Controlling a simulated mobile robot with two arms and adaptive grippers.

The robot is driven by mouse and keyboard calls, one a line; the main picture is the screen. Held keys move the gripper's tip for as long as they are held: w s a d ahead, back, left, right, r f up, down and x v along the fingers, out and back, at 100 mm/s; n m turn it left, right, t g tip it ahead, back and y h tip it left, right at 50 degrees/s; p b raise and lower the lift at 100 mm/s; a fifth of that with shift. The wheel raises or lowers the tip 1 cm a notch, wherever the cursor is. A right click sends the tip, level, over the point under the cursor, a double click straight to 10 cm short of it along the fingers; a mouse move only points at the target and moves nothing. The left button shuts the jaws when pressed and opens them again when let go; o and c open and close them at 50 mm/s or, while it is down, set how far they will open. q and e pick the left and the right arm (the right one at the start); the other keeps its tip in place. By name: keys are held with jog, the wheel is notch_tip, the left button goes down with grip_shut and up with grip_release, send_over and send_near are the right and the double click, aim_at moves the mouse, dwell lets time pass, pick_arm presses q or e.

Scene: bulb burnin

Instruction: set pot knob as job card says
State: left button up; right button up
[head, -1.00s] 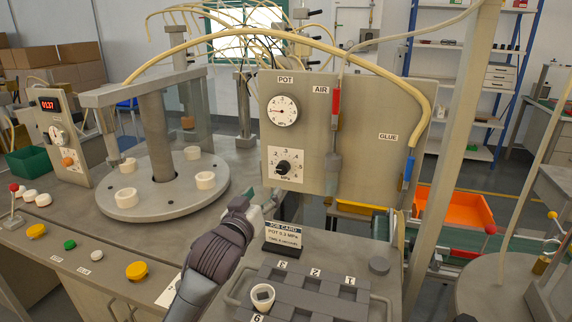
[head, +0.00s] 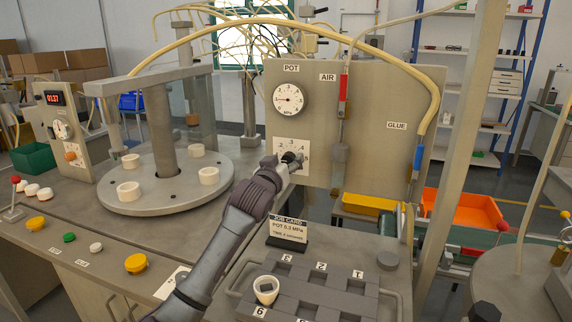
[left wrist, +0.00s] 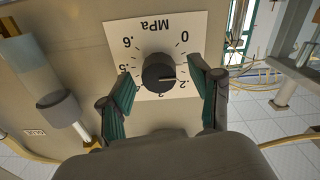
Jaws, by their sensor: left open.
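The black pot knob (left wrist: 158,72) sits on a white MPa scale plate (left wrist: 185,22), which looks upside down in the left wrist view. A pale mark on the knob points right in that view, toward the side of the .2 label. My left gripper (left wrist: 161,66) is open, with one green-padded finger on each side of the knob and gaps visible between. In the head view my left gripper (head: 283,166) reaches the plate and partly hides the knob (head: 291,158). The pot gauge (head: 290,99) is above. The job card (head: 288,230) reads POT 0.3 MPa.
A grey tray (head: 236,292) with numbered slots holds a white ring-shaped piece (head: 266,289) at front. The AIR tool (head: 342,120) hangs right of the gauge, with the GLUE tool (head: 417,160) farther right. A round turntable (head: 165,200) stands left of my arm.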

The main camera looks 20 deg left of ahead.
pick_arm(q)
jog(key=shift+c, duration=1.3)
jog(key=c, duration=0.9)
jog(key=shift+o, duration=0.2)
pick_arm(e)
jog(key=shift+s, duration=0.45)
pick_arm(q)
jog(key=shift+r, duration=0.1)
pick_arm(e)
jog(key=shift+r, duration=0.1)
